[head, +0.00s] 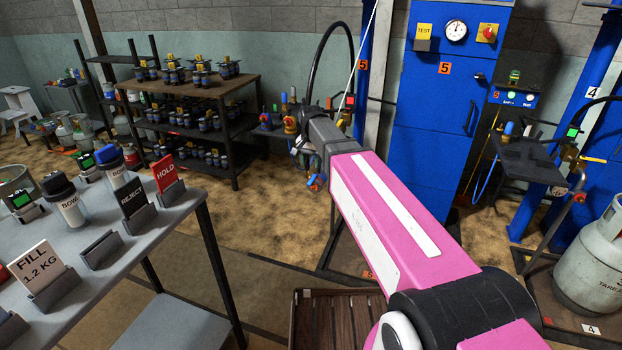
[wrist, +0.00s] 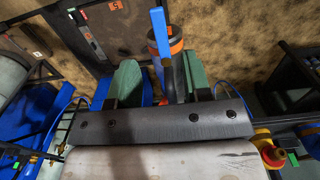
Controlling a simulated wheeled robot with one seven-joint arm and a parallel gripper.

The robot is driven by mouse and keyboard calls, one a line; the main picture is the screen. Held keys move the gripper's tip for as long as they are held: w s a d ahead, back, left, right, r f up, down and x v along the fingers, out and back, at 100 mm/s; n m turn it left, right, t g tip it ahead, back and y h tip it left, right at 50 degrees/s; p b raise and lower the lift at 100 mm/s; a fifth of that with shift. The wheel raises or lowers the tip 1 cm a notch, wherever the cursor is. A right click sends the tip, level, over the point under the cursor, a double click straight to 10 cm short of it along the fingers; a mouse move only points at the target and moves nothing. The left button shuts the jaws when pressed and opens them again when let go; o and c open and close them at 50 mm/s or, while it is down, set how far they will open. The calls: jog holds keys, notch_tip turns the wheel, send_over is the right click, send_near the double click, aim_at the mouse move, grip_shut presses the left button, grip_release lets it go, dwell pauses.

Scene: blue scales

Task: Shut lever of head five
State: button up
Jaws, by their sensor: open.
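The lever is a blue bar (wrist: 158,34) in the wrist view. It stands up in the picture, just beyond and between the green fingers of my gripper (wrist: 161,70). The fingers are apart, with no grip on it visible; whether either touches it I cannot tell. Behind the lever is an orange and dark blue round body (wrist: 166,46), partly covered by it and by a grey part. In the head view, a small blue piece (head: 315,184) shows below the end of my arm; my fingers are mostly hidden there. A sign with 5 (head: 363,65) marks the blue post behind.
A blue cabinet (head: 433,120) with a gauge stands right of my arm. A grey gas cylinder (head: 594,262) stands at the right edge. A table (head: 142,222) with sign cards and bottles is at left. A black hose (head: 323,47) arches above my arm's end.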

aim_at(311, 180)
notch_tip(311, 180, down, 7)
jog(key=shift+f, duration=0.2)
dwell(0.4)
grip_shut()
